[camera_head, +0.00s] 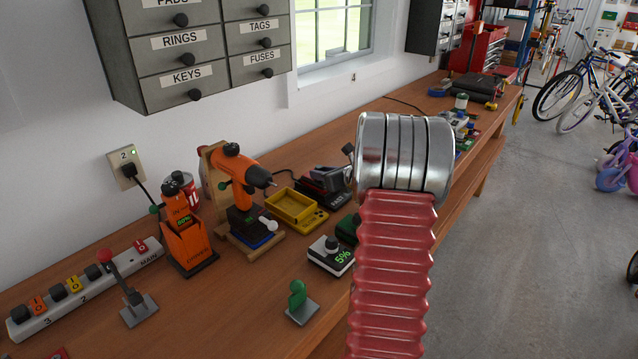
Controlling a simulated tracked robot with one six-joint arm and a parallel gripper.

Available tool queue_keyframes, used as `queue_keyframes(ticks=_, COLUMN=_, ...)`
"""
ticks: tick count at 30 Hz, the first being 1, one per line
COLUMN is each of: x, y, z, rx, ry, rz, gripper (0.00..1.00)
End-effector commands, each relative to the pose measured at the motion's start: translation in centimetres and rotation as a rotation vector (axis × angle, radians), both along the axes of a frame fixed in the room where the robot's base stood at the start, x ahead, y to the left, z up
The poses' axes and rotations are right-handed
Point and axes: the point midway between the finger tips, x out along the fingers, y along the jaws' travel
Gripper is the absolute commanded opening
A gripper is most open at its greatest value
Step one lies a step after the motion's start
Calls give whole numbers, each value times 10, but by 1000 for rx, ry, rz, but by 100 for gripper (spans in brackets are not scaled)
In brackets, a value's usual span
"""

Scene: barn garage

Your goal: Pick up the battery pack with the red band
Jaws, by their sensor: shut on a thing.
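My arm, with red bellows and a silver ringed joint, fills the middle right of the view. It hides my gripper and whatever lies behind it. I cannot make out a battery pack with a red band. A pale block with a dark top and knob (330,255) reads 5% on the bench, just left of my arm. A dark green item (347,228) stands behind it, partly hidden by my arm. An orange drill (232,168) stands on a wooden stand with a dark, lit-display block below it.
The wooden bench (225,305) runs along the wall. It holds an orange unit (185,235), a yellow tray (292,207), a red-knobbed lever (122,285), a power strip (85,292) and a green knobbed piece (299,300). Drawers (190,50) hang above.

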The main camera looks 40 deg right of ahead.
Motion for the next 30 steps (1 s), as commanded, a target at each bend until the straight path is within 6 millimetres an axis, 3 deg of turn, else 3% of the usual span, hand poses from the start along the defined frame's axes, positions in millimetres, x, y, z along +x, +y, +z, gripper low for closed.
queue_keyframes(ticks=5, x=0, y=0, z=0, rx=0, ry=0, rz=0, gripper=0)
queue_keyframes(ticks=19, x=0, y=-1, z=5, rx=-2, ry=-3, rz=-1, gripper=0)
queue_keyframes(ticks=23, x=0, y=-1, z=16, rx=-3, ry=-3, rz=0, gripper=0)
queue_keyframes(ticks=30, x=0, y=-1, z=56, rx=-6, ry=-4, rz=-1, gripper=0)
